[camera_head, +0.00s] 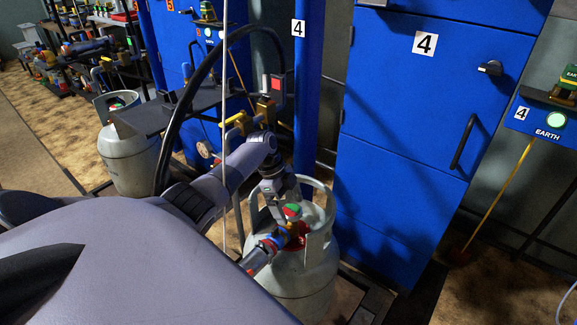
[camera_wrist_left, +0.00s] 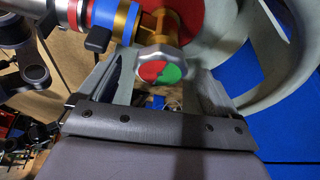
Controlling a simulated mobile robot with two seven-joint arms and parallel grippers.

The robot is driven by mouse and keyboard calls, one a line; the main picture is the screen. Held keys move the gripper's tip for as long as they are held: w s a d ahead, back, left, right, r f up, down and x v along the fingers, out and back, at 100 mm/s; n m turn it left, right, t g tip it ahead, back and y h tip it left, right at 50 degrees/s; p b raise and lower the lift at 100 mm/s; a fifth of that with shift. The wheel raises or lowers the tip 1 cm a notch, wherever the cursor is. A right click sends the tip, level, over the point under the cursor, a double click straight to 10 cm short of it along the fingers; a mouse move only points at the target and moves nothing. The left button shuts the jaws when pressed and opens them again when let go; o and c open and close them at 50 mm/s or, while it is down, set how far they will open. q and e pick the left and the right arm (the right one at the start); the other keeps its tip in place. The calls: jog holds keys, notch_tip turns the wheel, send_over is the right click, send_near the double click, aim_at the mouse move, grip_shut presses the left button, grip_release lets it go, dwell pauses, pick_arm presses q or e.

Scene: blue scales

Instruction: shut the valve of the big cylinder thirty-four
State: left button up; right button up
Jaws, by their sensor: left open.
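The big grey cylinder (camera_head: 300,285) stands upright in front of the blue cabinet, with a collar around its top. No number thirty-four can be read on it. Its valve knob (camera_head: 292,211) has a red and green face; in the left wrist view the knob (camera_wrist_left: 160,68) has a silver rim and sits on a brass body. A red and blue fitting (camera_head: 262,250) joins the valve from the side. My left gripper (camera_head: 284,198) is open just above the knob, and in the wrist view its two fingers stand on either side of it, with no clear contact. My right gripper is not in view.
A second grey cylinder (camera_head: 130,160) stands at the left. A blue cabinet (camera_head: 400,130) marked 4 rises close behind the big cylinder. The raised collar (camera_wrist_left: 265,75) stands close beside the knob. A black hose (camera_head: 185,95) arches near my left arm.

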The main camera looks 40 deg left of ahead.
pick_arm(q)
jog(key=p+v, duration=0.1)
jog(key=v, duration=0.5)
jog(key=shift+a+r+p, duration=0.2)
jog(key=shift+r+p, duration=0.1)
jog(key=shift+r, duration=0.1)
jog(key=shift+s, duration=0.1)
